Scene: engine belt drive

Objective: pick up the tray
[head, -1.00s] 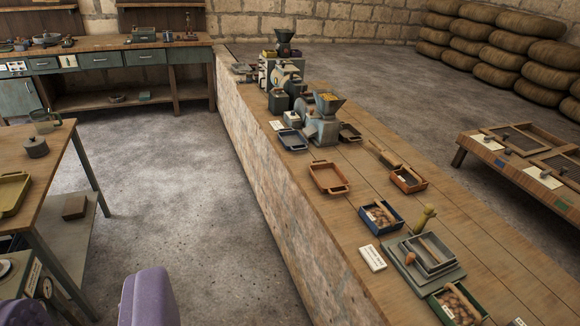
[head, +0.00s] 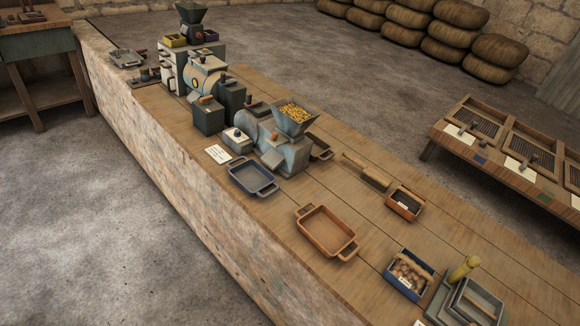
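Several trays rest on the long wooden counter, and I cannot tell which one the task means. An empty orange-brown tray with a handle at each end (head: 302,222) lies near the middle of the counter. An empty dark blue tray with handles (head: 238,184) lies to its upper left, in front of a grey mill. A small brown tray (head: 321,150) is partly hidden behind the mill. A grey tray (head: 126,59) lies at the far left end. My gripper is not in view, and no tray is seen held.
The grey mill (head: 290,155) with a grain-filled hopper stands behind the blue tray. More machines (head: 205,75) stand farther left. A small orange box (head: 405,203) and a blue box of brown pieces (head: 408,273) are at right. Open floor (head: 130,250) lies before the counter.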

